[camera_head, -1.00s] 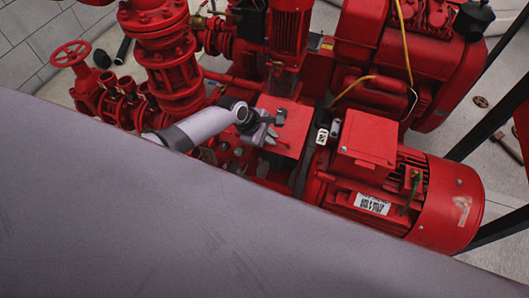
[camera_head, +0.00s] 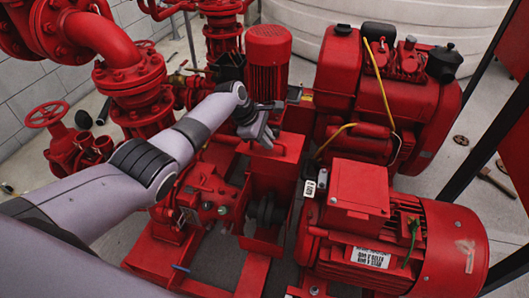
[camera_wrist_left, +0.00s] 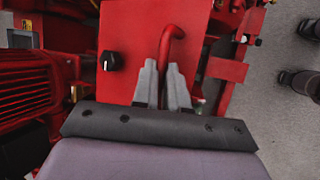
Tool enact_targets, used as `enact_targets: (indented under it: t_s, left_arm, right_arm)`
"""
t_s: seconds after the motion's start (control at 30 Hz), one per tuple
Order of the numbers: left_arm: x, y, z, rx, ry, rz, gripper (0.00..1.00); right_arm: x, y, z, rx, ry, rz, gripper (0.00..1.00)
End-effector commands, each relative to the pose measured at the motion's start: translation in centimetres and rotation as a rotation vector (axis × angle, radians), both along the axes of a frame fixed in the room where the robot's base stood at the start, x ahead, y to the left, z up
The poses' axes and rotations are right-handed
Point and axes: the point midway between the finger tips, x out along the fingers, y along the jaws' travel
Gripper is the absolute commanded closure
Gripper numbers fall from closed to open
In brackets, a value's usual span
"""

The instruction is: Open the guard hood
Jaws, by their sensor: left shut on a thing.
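The guard hood (camera_head: 284,150) is a red sheet-metal cover between the red pump and the red motor. It stands tilted up, and a dark round coupling (camera_head: 265,209) shows in the gap below it. My left gripper (camera_head: 262,138) is at the hood, its fingers shut on a bent red handle (camera_wrist_left: 171,42). In the left wrist view the hood's flat red face (camera_wrist_left: 137,25) lies behind the fingers, with a black knob (camera_wrist_left: 110,61) to their left. My right gripper is not in view.
The red motor (camera_head: 400,225) with its terminal box stands right of the hood. A red engine (camera_head: 385,100) stands behind. Pipes and valves (camera_head: 130,80) crowd the left. Black frame bars (camera_head: 490,120) cross the right side.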

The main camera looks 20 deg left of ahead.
Motion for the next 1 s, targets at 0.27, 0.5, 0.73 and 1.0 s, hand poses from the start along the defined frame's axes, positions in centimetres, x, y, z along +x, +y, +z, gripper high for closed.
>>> enact_targets:
  t_s: [0.27, 0.5, 0.73, 1.0]
  left_arm:
    - [0.9, 0.2, -0.3, 0.004, 0.012, 0.006, 1.0]
    - [1.2, 0.2, -0.2, 0.004, 0.013, 0.005, 1.0]
    - [1.2, 0.2, -0.1, 0.004, 0.015, 0.005, 1.0]
    - [1.2, 0.2, -0.2, 0.004, 0.015, 0.005, 0.63]
  right_arm:
    - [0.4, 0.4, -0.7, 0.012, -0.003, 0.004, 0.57]
    - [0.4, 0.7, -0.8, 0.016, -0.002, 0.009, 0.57]
    - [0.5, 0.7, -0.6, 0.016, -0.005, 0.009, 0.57]
    - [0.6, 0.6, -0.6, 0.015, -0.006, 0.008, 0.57]
